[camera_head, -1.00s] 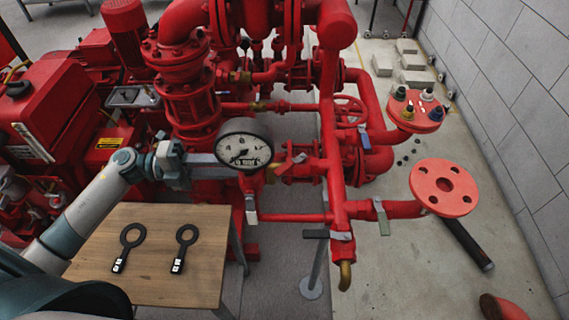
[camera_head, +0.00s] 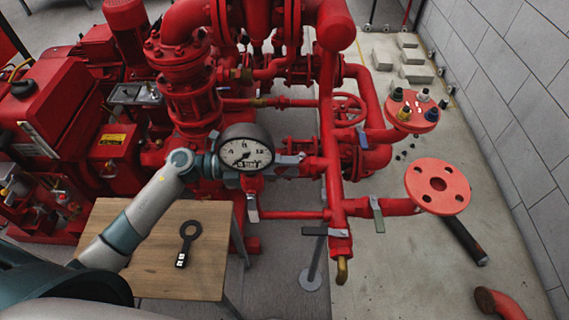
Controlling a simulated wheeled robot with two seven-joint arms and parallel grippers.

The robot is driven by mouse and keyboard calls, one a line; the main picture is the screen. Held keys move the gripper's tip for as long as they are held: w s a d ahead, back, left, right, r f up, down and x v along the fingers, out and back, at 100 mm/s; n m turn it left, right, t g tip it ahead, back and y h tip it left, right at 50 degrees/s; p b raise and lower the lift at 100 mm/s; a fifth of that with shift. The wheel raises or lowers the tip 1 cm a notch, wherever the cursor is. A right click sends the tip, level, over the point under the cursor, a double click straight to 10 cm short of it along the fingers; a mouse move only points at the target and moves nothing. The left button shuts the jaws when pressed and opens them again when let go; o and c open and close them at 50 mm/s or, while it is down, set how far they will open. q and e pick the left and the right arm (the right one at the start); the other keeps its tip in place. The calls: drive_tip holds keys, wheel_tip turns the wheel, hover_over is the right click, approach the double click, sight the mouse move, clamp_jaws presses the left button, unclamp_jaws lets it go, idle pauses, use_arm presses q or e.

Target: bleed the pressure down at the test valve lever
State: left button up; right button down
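My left gripper (camera_head: 224,174) comes in from the left and reaches behind the round white pressure gauge (camera_head: 246,154). The gauge hides its fingertips, so I cannot tell whether they are open or touching anything. A grey lever (camera_head: 289,160) shows just right of the gauge, on the red pipework. Other levers are a dark one (camera_head: 316,232) above the brass outlet (camera_head: 342,270), a grey one hanging at the lower pipe (camera_head: 252,209), and a grey-green one (camera_head: 378,213) near the red flange (camera_head: 438,186). I cannot tell which is the test valve lever. My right gripper is out of view.
A wooden table (camera_head: 150,270) stands below my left arm, with a black ring-ended tool (camera_head: 188,243) on it. Red pump pipes (camera_head: 336,120) crowd the middle. Open concrete floor lies at right, before a block wall (camera_head: 510,90).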

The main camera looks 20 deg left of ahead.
use_arm(q)
clamp_jaws()
idle(1.4)
